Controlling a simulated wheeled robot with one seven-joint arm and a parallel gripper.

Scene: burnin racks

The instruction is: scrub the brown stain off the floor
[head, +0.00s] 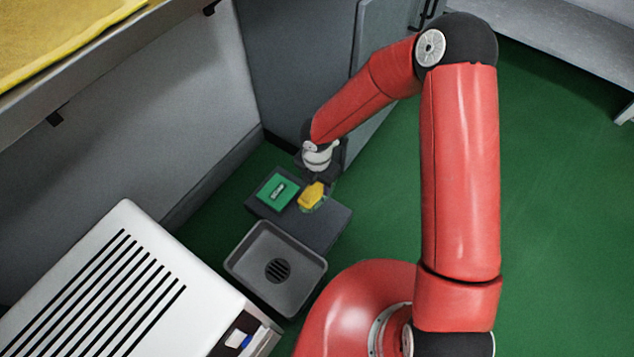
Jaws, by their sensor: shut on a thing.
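My gripper (317,180) points down at the end of my red arm, low over a dark grey slab (322,224) on the floor. It is shut on a small yellow thing (311,196), which looks like a sponge or scrubber. The yellow thing is at or just above the slab's surface; I cannot tell if it touches. The fingertips are small and partly hidden by the wrist. No brown stain shows in this view; my arm hides part of the green floor (550,210).
A green block with a small grey part on top (274,191) lies on the slab, left of my gripper. A grey basin with a drain grate (255,268) stands in front. A white slotted box (130,295) is at lower left. Grey cabinets (300,60) stand behind. Floor at right is clear.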

